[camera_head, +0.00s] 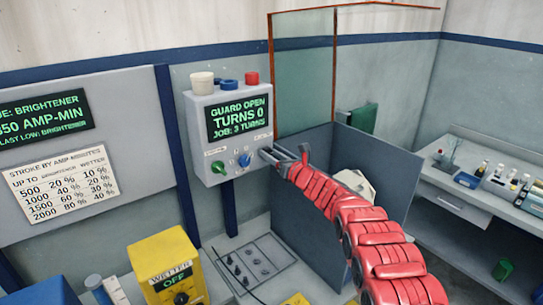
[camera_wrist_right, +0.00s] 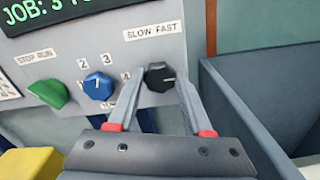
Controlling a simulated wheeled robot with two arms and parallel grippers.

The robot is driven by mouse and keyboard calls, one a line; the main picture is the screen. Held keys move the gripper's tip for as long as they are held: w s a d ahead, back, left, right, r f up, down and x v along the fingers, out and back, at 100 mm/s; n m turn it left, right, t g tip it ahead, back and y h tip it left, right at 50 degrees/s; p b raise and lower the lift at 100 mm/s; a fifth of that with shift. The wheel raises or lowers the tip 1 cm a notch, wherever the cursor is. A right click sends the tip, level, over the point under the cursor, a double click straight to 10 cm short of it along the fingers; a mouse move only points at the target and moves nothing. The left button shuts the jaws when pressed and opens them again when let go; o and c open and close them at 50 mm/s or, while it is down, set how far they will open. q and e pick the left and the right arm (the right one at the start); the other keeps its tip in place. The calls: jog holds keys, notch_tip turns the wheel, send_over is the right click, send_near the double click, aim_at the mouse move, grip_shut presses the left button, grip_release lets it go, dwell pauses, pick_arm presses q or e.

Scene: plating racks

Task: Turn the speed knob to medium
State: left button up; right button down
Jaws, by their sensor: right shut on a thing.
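The speed knob (camera_wrist_right: 158,74) is a black dial under the SLOW FAST label on the grey control box (camera_head: 200,108). A light mark on its face points to the right in the right wrist view. My right gripper (camera_wrist_right: 160,84) is shut on this knob, one grey finger on each side. In the head view the right gripper (camera_head: 272,154) reaches the lower right of the box front, and its fingers hide the knob there. My left gripper is not in view.
A blue numbered knob (camera_wrist_right: 98,86) and a green STOP RUN knob (camera_wrist_right: 48,94) sit left of the gripper. The display (camera_head: 239,116) reads GUARD OPEN, TURNS 0, JOB: 3 TURNS. A grey panel (camera_head: 375,185) stands at right; a yellow WETTER box (camera_head: 160,252) is below left.

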jog(key=shift+r+n+p, duration=0.15)
jog(key=shift+n+p, duration=0.65)
jog(key=shift+p, duration=0.05)
jog(key=n+p, duration=0.1)
jog(key=n, duration=0.1)
jog(key=shift+n+p, duration=0.3)
jog(key=shift+s+a+f+n+b, duration=0.1)
jog(key=shift+f+n+b, duration=0.05)
jog(key=shift+n+b, duration=2)
jog(key=shift+a+f+n+b, duration=0.1)
jog(key=shift+n+b, duration=1.8)
jog(key=shift+n, duration=0.55)
jog(key=shift+s+f+n+b, duration=0.1)
jog(key=shift+f+n+b, duration=0.05)
jog(key=shift+n+b, duration=2)
